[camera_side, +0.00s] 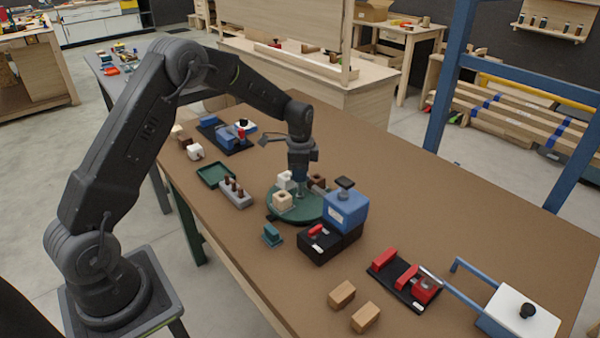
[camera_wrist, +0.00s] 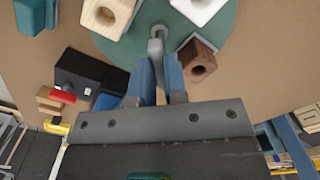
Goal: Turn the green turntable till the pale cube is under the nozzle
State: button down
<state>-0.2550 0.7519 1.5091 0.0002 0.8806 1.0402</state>
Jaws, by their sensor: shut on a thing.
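The green turntable (camera_side: 306,213) lies on the brown table, and its disc fills the top of the wrist view (camera_wrist: 222,40). It carries a white cube (camera_side: 284,180), a pale wooden cube (camera_side: 282,201) with a round hole, and a dark brown cube (camera_side: 319,182). In the wrist view the wooden cube (camera_wrist: 108,14) is upper left, the white one (camera_wrist: 198,8) at the top, the brown one (camera_wrist: 197,58) at right. My gripper (camera_wrist: 159,78) is shut on a grey upright peg (camera_wrist: 156,47) on the turntable. I cannot make out the nozzle clearly.
A blue box (camera_side: 345,210) on a black base stands close against the turntable's right side. A small teal block (camera_side: 272,234) lies in front, and a grey block with brown pegs (camera_side: 236,194) at left. Two wooden blocks (camera_side: 342,294) lie nearer.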

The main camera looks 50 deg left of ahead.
jog(key=shift+n, duration=4.5)
jog(key=shift+r+n, duration=0.1)
jog(key=shift+n, duration=4.4)
jog(key=c, duration=1.2)
grip_release()
jog(key=shift+o, duration=0.2)
